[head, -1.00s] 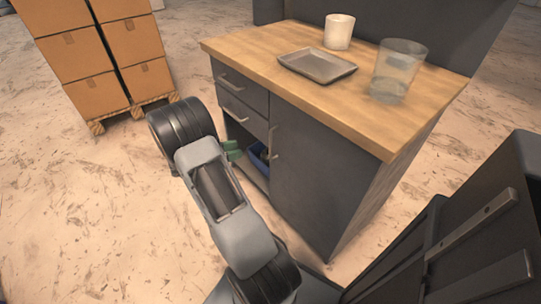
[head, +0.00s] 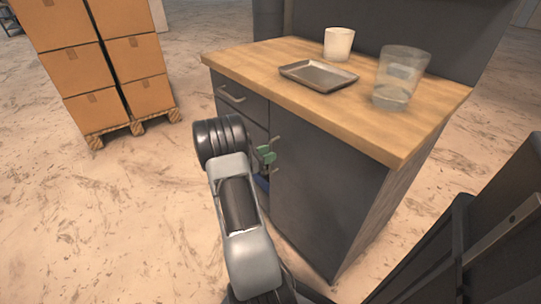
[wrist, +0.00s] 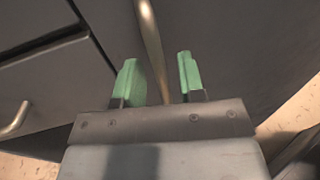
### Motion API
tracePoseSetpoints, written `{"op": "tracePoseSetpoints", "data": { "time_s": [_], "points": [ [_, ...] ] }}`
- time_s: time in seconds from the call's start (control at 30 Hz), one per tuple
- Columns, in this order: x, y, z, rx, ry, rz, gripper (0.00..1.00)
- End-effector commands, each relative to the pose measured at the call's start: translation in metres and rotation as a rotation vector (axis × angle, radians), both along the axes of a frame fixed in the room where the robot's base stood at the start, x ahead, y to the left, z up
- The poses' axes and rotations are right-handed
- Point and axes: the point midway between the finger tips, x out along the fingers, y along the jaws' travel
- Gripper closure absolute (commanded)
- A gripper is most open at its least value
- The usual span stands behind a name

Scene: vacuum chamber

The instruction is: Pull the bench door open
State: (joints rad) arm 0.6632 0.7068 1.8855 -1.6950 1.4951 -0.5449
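The bench door (head: 325,195) is a dark grey panel on the bench's front, right of the drawers, and it looks shut. Its bar handle (wrist: 151,40) runs upright along the door's left side in the wrist view. My gripper (head: 265,153) has green fingertips and is at the handle's height by the door's left edge. In the wrist view my gripper (wrist: 157,60) is open, with one finger on each side of the handle in the picture. A gap shows between the handle and each finger. My forearm hides part of the bench front in the head view.
The bench's wooden top (head: 300,105) holds a tray (head: 318,75), a white cup (head: 338,44) and a clear beaker (head: 400,78). A drawer (head: 240,98) with a handle is left of the door. Stacked cartons (head: 105,70) stand on a pallet at left. Floor between is clear.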

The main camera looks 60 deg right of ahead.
Motion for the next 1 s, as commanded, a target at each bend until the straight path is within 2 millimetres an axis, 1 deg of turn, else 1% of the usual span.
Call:
{"op": "tracePoseSetpoints", "data": {
  "time_s": [0.03,0.2,0.5,0.87,0.9,1.0],
  "points": [
    [-0.0025,-0.0038,-0.0007,0.000,-0.001,-0.002,0.64],
    [-0.0060,-0.0097,-0.0001,0.000,-0.001,-0.001,0.64],
    [-0.0063,-0.0107,0.0002,0.000,0.000,0.000,0.64],
    [-0.0062,-0.0104,0.0001,0.000,0.000,0.000,0.98],
    [-0.0062,-0.0104,0.0001,0.000,0.000,0.000,1.00],
    [-0.0062,-0.0104,0.0000,0.000,0.000,0.000,1.00]
  ]
}}
